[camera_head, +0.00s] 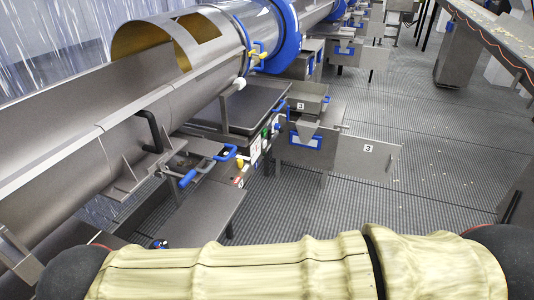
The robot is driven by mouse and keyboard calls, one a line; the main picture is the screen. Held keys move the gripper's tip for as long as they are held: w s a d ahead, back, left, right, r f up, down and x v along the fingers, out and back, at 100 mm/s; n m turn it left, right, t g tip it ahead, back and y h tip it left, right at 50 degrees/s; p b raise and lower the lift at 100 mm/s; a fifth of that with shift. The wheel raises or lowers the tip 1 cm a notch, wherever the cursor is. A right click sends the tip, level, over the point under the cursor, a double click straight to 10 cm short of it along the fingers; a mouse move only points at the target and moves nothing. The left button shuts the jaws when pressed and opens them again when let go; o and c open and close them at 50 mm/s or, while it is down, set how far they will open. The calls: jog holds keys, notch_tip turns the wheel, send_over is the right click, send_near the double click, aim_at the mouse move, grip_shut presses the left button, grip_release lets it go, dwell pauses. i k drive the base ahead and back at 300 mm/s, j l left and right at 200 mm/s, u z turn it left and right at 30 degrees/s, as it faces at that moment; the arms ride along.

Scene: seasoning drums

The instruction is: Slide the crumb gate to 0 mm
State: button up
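I cannot tell for certain which part is the crumb gate. A likely one is the small metal slide (190,148) under the near steel drum (95,150), with blue handles (196,172) beside it. No millimetre scale is readable there. A black bent handle (151,130) stands on the drum's side, just left of the slide. My arm, in a pale yellow sleeve, lies across the bottom of the view, nearer than the slide. My gripper is not in view.
A dark-topped metal table (252,106) stands behind the slide. A flat metal plate (205,215) lies below it. Metal bins marked 3 (365,158) stand to the right. Grated floor (350,205) is open right of centre. A conveyor (500,35) runs along the upper right.

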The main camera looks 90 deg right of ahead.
aim_at(202, 148)
jog(key=z, duration=2.6)
jog(key=l+u, duration=0.2)
